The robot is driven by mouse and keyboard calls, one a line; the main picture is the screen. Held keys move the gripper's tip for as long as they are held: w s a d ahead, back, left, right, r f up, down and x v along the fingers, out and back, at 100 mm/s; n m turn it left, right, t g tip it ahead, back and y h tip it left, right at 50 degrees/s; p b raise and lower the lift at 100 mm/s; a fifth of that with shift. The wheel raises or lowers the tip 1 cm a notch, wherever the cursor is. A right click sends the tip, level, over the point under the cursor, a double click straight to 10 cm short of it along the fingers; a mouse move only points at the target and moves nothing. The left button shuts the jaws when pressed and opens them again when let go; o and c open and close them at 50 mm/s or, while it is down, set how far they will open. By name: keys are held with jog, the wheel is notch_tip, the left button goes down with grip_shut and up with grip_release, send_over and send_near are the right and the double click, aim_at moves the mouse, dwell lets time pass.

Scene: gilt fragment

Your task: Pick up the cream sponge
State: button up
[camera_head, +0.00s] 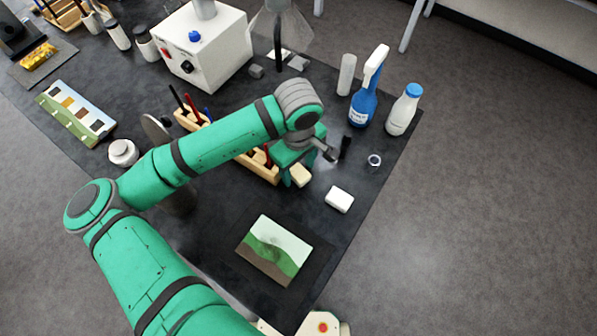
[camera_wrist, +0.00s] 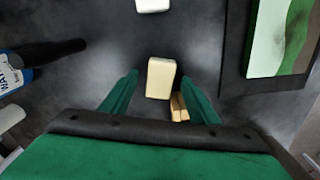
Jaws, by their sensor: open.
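The cream sponge (camera_wrist: 161,78) is a small pale block lying on the dark table, in the wrist view between and slightly beyond the fingertips. In the head view the cream sponge (camera_head: 301,175) shows just beside my gripper, partly hidden by it. My gripper (camera_wrist: 159,88) is open, its two green fingers on either side of the sponge's near part in the picture, with nothing held. In the head view my gripper (camera_head: 296,163) points down over the table; its exact height above the sponge is hard to tell.
A white block (camera_head: 339,199) lies nearby, to the right. A wooden rack (camera_head: 262,172) stands close on the left. A landscape panel (camera_head: 274,249) lies in front. A blue spray bottle (camera_head: 364,105), a white bottle (camera_head: 403,110) and a small ring (camera_head: 374,160) are near the right edge.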

jog(key=shift+f, duration=0.2)
jog(key=c, duration=1.2)
jog(key=shift+r, duration=0.1)
